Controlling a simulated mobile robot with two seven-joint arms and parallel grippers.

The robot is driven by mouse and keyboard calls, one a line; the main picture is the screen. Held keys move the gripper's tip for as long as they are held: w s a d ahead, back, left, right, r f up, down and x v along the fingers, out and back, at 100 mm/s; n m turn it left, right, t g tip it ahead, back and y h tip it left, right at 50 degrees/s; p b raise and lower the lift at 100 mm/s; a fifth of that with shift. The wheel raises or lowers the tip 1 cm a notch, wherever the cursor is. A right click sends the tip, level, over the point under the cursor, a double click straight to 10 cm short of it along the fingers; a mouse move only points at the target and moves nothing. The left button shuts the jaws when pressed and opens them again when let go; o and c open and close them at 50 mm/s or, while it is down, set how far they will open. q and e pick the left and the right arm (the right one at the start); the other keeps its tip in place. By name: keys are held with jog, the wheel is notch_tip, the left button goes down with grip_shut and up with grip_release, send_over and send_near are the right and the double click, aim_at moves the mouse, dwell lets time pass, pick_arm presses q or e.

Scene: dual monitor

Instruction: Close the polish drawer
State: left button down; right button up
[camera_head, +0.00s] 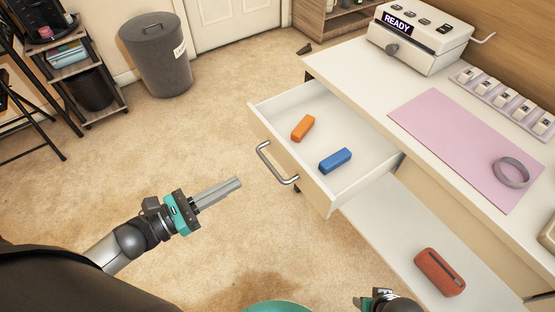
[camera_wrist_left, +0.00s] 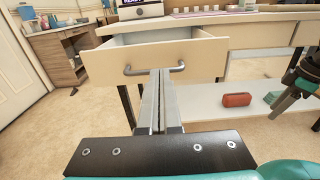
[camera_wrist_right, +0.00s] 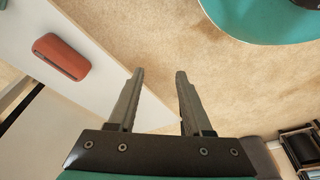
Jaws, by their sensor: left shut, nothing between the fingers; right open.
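The polish drawer (camera_head: 323,190) is pulled out from the white desk, with a cream front and a curved metal handle (camera_head: 276,163). An orange block (camera_head: 303,128) and a blue block (camera_head: 335,161) lie inside it. My left gripper (camera_head: 238,183) is shut and empty, a short way in front of the drawer and apart from the handle in the head view. In the left wrist view its fingers (camera_wrist_left: 160,75) point at the drawer front (camera_wrist_left: 155,61), just below the handle (camera_wrist_left: 154,70). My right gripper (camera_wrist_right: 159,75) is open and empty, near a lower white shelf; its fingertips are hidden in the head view.
A reddish-brown case (camera_head: 440,272) lies on the lower shelf (camera_head: 400,230). On the desktop are a READY device (camera_head: 415,40), a pink mat (camera_head: 450,140), a grey ring (camera_head: 511,172) and a rack of small jars (camera_head: 503,100). Open floor lies left of the drawer.

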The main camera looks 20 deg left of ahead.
pick_arm(q)
jog(key=b, duration=0.2)
send_near(288, 154)
jog(key=x, duration=0.5)
jog(key=shift+w+f, duration=0.15)
jog(key=shift+w, duration=0.05)
jog(key=shift+b+x, duration=0.35)
jog(key=shift+x, duration=0.4)
pick_arm(e)
notch_tip(288, 154, up, 6)
jog(key=w+t, duration=0.1)
jog(key=w, duration=0.1)
jog(key=shift+w+a, duration=0.15)
jog(key=shift+w, duration=0.05)
jog(key=shift+r, duration=0.1)
